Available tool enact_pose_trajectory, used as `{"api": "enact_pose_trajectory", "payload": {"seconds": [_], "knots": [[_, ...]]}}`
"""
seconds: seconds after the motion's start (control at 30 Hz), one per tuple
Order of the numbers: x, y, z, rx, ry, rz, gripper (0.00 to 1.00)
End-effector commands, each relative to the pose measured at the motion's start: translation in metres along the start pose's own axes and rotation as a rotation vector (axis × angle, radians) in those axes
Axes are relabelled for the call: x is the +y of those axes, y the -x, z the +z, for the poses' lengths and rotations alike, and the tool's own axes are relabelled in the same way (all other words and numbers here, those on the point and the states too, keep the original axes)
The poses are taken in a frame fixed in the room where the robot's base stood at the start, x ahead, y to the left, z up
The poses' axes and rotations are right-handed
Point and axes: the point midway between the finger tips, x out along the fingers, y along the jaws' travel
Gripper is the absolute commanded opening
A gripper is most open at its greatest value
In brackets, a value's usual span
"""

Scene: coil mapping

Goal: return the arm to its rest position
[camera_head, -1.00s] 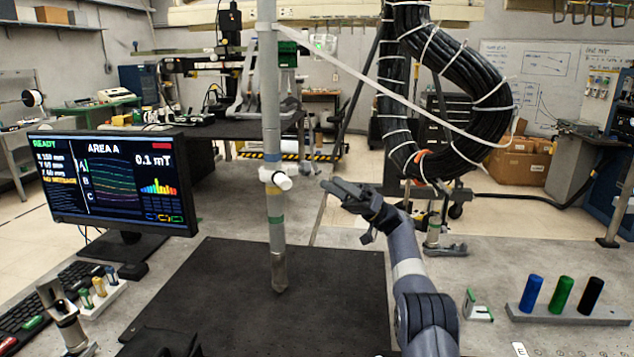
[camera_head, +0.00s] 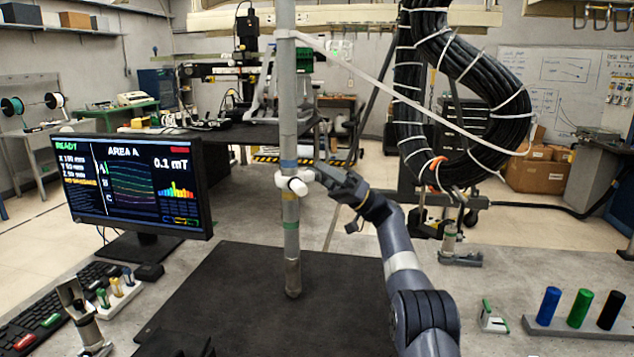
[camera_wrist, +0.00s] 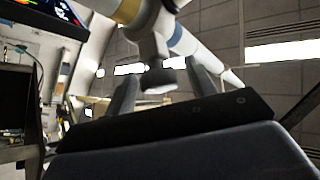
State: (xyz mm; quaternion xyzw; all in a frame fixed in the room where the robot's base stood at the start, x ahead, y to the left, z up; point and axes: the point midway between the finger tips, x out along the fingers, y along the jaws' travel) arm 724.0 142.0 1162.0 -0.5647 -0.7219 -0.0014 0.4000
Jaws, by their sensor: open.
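My gripper (camera_head: 325,176) is at the middle of the head view, just right of the grey upright pole (camera_head: 291,240). A white clamp-like fitting (camera_head: 291,184) sits on the pole, with its knob facing my gripper. In the wrist view my two fingertips (camera_wrist: 162,88) stand apart, with the end of the fitting (camera_wrist: 155,75) between or just beyond them. I cannot tell whether they touch it. My arm reaches up from the lower right of the head view.
A monitor (camera_head: 135,185) and keyboard (camera_head: 60,310) stand at left. A black mat (camera_head: 230,300) lies under the pole. Blue, green and black cylinders stand in a grey holder (camera_head: 570,330) at right. A thick black cable bundle (camera_head: 410,110) hangs behind my arm.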

Motion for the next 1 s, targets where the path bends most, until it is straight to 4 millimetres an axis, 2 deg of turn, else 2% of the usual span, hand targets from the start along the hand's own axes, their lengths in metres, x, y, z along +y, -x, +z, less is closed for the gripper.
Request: {"api": "enact_pose_trajectory", "payload": {"seconds": [0.17, 0.27, 0.7, 0.73, 0.8, 1.0], "knots": [[0.001, 0.008, 0.000, 0.000, 0.006, -0.006, 0.53], [0.001, 0.022, 0.000, 0.002, 0.009, -0.006, 0.53], [0.001, 0.109, 0.000, 0.002, 0.010, -0.006, 0.53], [0.001, 0.110, 0.000, 0.001, 0.009, -0.008, 0.53], [0.000, 0.087, 0.000, -0.003, 0.009, -0.012, 0.53], [0.000, 0.047, 0.000, -0.002, 0.009, -0.011, 0.53]]}}
